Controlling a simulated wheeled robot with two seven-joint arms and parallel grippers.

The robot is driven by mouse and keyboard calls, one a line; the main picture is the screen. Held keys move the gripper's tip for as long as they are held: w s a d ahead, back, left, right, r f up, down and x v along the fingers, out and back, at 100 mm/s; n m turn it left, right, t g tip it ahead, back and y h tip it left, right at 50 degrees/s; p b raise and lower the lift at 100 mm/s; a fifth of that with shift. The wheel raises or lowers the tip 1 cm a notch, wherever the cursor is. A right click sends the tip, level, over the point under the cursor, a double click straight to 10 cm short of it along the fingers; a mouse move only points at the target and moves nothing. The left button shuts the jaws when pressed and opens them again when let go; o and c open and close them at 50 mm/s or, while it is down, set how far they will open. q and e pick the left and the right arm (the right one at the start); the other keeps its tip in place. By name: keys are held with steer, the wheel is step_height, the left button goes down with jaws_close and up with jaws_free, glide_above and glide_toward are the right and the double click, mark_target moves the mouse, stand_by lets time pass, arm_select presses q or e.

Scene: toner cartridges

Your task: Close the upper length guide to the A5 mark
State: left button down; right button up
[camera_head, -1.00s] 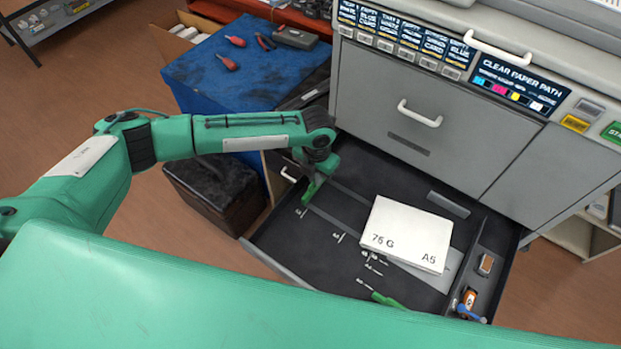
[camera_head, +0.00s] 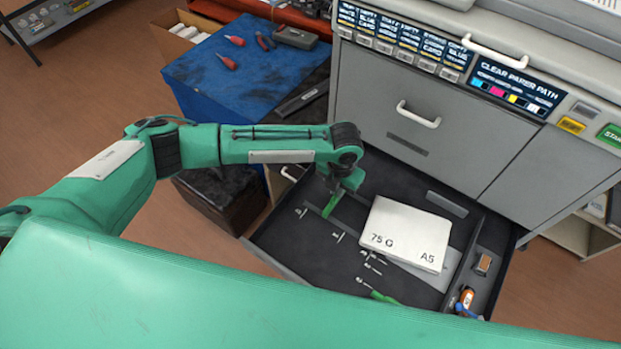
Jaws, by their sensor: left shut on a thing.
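My left gripper (camera_head: 338,189) reaches down into the open paper drawer (camera_head: 275,262) at its left part. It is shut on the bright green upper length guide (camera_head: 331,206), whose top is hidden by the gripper. The guide stands left of the white paper stack (camera_head: 402,230), marked "75 G" and "A5", with a gap between them. White size marks (camera_head: 337,237) are on the dark drawer floor; their letters are too small to read surely. A second green guide (camera_head: 384,298) lies near the drawer's front edge. My right gripper is not in view.
The grey printer front (camera_head: 400,150) with a handle stands behind the drawer. A side compartment at the drawer's right holds a small orange-and-white bottle (camera_head: 466,297) and a small brown block (camera_head: 483,264). A blue-covered table (camera_head: 225,85) with tools stands at back left.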

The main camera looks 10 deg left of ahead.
arm_select(q)
steer(key=shift+s+d, duration=0.4)
steer(key=shift+d, duration=0.6)
steer(key=shift+s+d, duration=0.45)
steer(key=shift+d, duration=0.6)
steer(key=shift+s+d, duration=0.4)
steer(key=shift+d, duration=0.6)
steer(key=shift+s+d, duration=0.5)
steer(key=shift+d, duration=0.75)
steer(key=shift+s+d, duration=0.55)
steer(key=shift+d, duration=0.75)
steer(key=shift+s+d, duration=0.5)
steer(key=shift+d, duration=0.75)
steer(key=c, duration=1.7)
jaws_free()
step_height(320, 180, up, 7)
steer(key=p, duration=0.5)
